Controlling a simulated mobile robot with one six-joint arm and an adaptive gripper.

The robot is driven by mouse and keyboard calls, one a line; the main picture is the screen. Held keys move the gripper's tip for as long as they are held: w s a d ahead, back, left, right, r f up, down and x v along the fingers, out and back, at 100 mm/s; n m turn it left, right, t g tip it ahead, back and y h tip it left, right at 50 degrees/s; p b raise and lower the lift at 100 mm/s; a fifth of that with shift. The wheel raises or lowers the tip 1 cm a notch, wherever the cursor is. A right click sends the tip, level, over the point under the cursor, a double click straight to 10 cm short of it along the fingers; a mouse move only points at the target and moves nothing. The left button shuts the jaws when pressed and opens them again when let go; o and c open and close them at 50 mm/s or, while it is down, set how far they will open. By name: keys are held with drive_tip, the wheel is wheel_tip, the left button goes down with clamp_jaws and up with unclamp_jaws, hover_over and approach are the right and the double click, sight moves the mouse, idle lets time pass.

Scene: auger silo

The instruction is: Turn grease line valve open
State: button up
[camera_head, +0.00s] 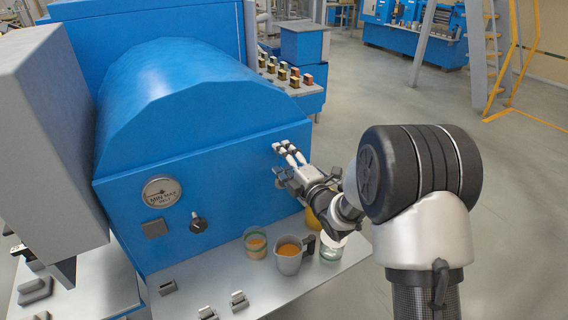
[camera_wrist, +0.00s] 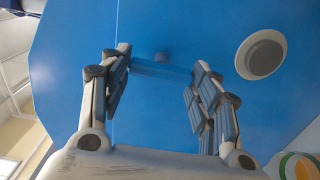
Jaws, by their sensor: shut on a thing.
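My gripper (camera_head: 283,162) is at the front face of the large blue housing, near its right end. In the wrist view, the two fingers of my gripper (camera_wrist: 157,75) stand at either end of a short blue bar, which looks like the valve handle (camera_wrist: 158,70), and are shut on it. The handle is hidden by the fingers in the head view. I cannot tell how far it is turned.
A round gauge (camera_head: 162,191) and a black knob (camera_head: 198,223) sit on the housing's front. A grey jug (camera_head: 289,261) and several cups stand on the grey shelf (camera_head: 225,285) below my arm. A round grey disc (camera_wrist: 262,54) is right of the handle. Open floor lies to the right.

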drive_tip(key=shift+n, duration=0.3)
drive_tip(key=o, duration=1)
drive_tip(key=shift+o, duration=0.2)
drive_tip(key=v, duration=1.2)
drive_tip(key=shift+w, duration=0.1)
